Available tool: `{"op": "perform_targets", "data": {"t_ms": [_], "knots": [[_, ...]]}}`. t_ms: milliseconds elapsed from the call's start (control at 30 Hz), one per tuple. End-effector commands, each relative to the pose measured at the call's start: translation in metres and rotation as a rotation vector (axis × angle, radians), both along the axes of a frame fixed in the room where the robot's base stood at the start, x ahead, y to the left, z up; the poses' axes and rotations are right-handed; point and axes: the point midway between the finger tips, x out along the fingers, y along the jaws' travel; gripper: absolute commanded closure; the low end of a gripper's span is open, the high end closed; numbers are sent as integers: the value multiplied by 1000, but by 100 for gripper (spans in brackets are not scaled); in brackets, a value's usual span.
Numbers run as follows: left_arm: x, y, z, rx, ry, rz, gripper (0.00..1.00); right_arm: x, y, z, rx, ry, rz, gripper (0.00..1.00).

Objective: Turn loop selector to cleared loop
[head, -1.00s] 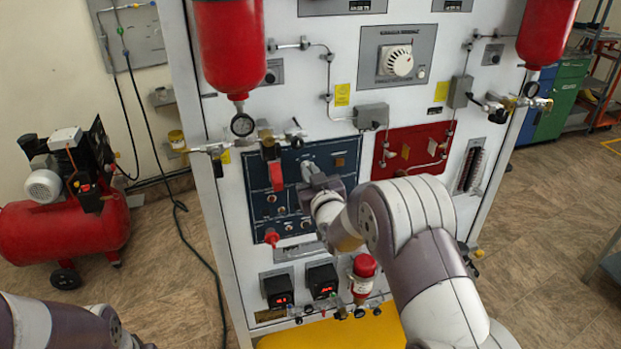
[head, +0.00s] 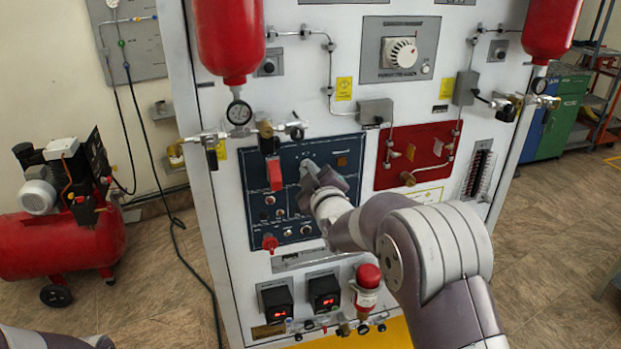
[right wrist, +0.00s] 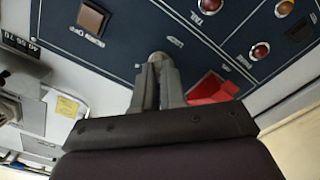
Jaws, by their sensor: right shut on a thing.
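The dark blue panel (head: 257,215) is on the front of the white cabinet, with several small knobs and lamps. My right gripper (head: 309,168) is at the upper middle of this panel. In the right wrist view the two grey fingers of my right gripper (right wrist: 158,68) are shut on a small pale selector knob (right wrist: 158,56) against the panel face. The fingers hide most of the knob, so its pointer and setting cannot be read. My left gripper is out of view.
A red lever (head: 275,174) hangs left of my right gripper and shows close beside the fingers in the right wrist view (right wrist: 212,90). A red panel (head: 425,147) is to the right. Red cylinders (head: 228,40) flank the cabinet front. A red compressor (head: 62,245) stands on the floor at left.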

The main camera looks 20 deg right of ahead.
Motion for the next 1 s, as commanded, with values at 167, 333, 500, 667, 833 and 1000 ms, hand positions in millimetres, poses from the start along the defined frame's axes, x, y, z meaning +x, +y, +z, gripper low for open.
{"op": "perform_targets", "data": {"t_ms": [167,333,500,667,833,1000], "knots": [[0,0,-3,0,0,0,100,0,0,0,-19,0,1,100],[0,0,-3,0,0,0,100,0,0,0,-22,0,1,100],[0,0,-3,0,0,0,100,0,0,0,-21,1,0,100],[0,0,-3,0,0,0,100,0,0,0,-21,1,0,64],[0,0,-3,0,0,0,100,0,0,0,-20,0,1,64],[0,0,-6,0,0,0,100,-8,0,-1,-20,-1,0,64]]}}
